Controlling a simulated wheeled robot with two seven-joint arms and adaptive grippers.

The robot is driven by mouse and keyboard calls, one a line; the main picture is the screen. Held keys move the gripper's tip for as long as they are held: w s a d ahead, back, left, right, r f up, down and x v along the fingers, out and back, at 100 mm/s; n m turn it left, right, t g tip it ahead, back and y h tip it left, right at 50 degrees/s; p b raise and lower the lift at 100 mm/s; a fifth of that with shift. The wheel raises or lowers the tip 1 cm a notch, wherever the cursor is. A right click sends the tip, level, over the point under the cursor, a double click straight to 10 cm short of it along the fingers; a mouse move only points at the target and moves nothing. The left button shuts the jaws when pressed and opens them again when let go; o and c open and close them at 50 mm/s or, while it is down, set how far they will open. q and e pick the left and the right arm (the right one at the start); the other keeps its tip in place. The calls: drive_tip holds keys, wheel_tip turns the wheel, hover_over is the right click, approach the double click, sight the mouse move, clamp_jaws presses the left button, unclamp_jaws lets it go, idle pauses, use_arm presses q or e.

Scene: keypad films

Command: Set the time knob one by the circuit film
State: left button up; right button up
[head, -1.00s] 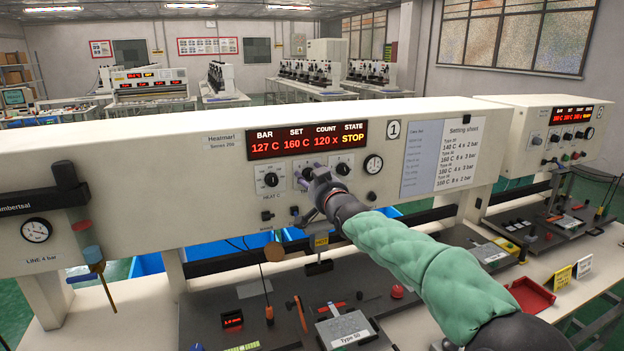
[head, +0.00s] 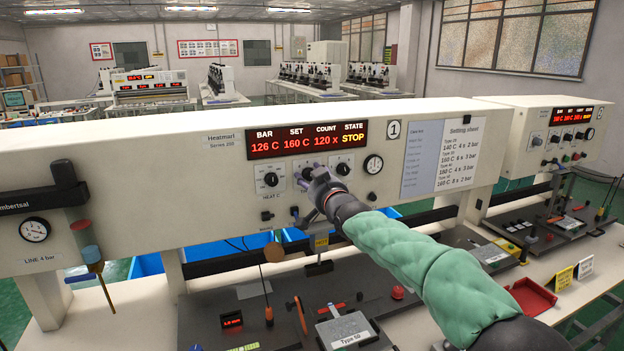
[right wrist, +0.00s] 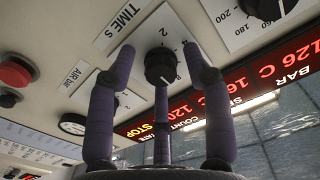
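The time knob (right wrist: 160,66) is black with a pale pointer line, on a white "TIME S" dial plate in the right wrist view. In the head view my right gripper (head: 316,178) mostly covers this dial. My right gripper (right wrist: 155,52) is open, its purple fingers spread on both sides of the knob with visible gaps; a third finger rises below it. The tray labelled Type 50 (head: 347,331), last character blurred, lies on the bench. The setting sheet (head: 440,158) hangs on the panel, small print hard to read. My left gripper is out of view.
The heat knob (head: 270,180) sits left of the time dial, and a round gauge (head: 373,164) sits right. The red display (head: 307,140) reads 126 C, 160 C, 120 x, STOP. A red button (right wrist: 14,71) is near the wrist view's left edge. A second machine (head: 545,140) stands right.

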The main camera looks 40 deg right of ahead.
drive_tip(key=v, duration=1.2)
drive_tip(key=shift+r, duration=0.1)
idle(0.5)
